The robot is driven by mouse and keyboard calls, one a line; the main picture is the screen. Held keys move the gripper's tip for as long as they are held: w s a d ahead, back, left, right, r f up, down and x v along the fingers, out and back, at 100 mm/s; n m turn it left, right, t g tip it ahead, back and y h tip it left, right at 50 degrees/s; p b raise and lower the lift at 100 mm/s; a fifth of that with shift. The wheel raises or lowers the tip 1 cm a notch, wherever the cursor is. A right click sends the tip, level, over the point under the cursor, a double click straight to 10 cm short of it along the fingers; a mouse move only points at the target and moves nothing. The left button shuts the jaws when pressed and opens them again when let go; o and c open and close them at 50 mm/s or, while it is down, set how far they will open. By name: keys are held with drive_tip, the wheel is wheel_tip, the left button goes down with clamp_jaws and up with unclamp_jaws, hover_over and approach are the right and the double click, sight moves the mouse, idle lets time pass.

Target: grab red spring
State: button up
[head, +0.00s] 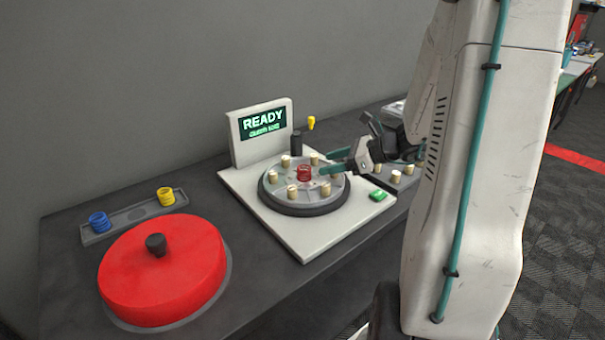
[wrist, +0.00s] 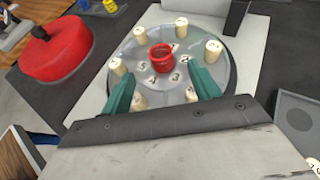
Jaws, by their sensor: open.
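The red spring (head: 304,173) stands at the middle of a grey round plate (head: 270,190), ringed by several cream pegs. In the wrist view the red spring (wrist: 161,58) stands just beyond my gripper's fingertips. My gripper (head: 328,162) reaches in from the right over the plate. In the wrist view its two teal fingers (wrist: 162,85) are spread wide apart with nothing between them. The fingers hide part of the plate and some pegs.
A white base with a "READY" screen (head: 263,121) stands behind the plate, with a dark post (head: 296,144). A green button (head: 378,195) is at right. A red round lid (head: 165,272) and a tray (head: 133,215) with blue (head: 99,222) and yellow (head: 166,197) springs lie left.

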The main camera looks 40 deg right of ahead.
sight(308, 168)
drive_tip(key=x, duration=0.7)
drive_tip(key=shift+w, duration=0.1)
drive_tip(key=c, duration=1.1)
